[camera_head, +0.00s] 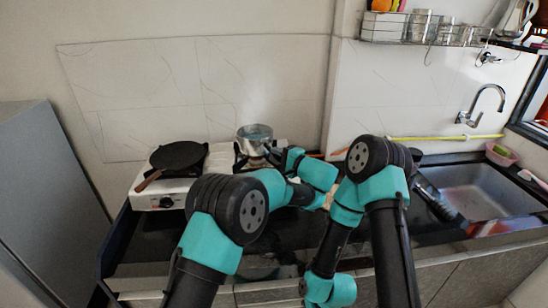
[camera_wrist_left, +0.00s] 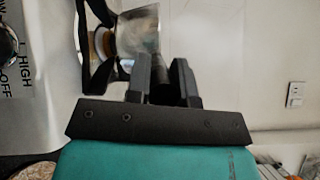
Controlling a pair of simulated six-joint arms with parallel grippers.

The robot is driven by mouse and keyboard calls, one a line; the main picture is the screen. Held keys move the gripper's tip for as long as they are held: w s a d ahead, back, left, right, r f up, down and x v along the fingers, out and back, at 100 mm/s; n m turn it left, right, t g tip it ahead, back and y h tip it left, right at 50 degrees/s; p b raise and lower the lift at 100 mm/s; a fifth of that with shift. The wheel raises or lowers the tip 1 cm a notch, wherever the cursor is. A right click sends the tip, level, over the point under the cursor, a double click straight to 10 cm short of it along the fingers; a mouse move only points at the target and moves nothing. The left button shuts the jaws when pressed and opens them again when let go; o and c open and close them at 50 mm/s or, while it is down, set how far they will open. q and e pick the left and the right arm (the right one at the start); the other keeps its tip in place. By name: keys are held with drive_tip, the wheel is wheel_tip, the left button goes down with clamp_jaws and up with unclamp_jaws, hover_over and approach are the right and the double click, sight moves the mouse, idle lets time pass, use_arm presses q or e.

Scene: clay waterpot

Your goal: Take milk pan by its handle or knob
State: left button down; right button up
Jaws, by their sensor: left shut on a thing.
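The silver milk pan (camera_head: 255,138) stands upright over the right burner of the white stove in the head view. Part of its shiny wall shows in the left wrist view (camera_wrist_left: 138,32), just beyond the fingers. My left gripper (camera_head: 277,153) is at the pan's right side, where the handle is. In the left wrist view its two dark fingers (camera_wrist_left: 163,77) are close together and shut on the handle, which they mostly hide. My right arm bends down at the middle right of the head view, and its gripper cannot be made out.
A dark flat pan (camera_head: 178,156) with a wooden handle sits on the left burner of the stove (camera_head: 160,187). The sink (camera_head: 478,190) and tap (camera_head: 484,108) are at the right. A wall shelf (camera_head: 420,40) holds glasses. A wall stands close behind the stove.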

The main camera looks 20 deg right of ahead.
use_arm(q)
wheel_tip(320, 180, up, 9)
drive_tip(key=shift+f, duration=0.1)
idle(0.7)
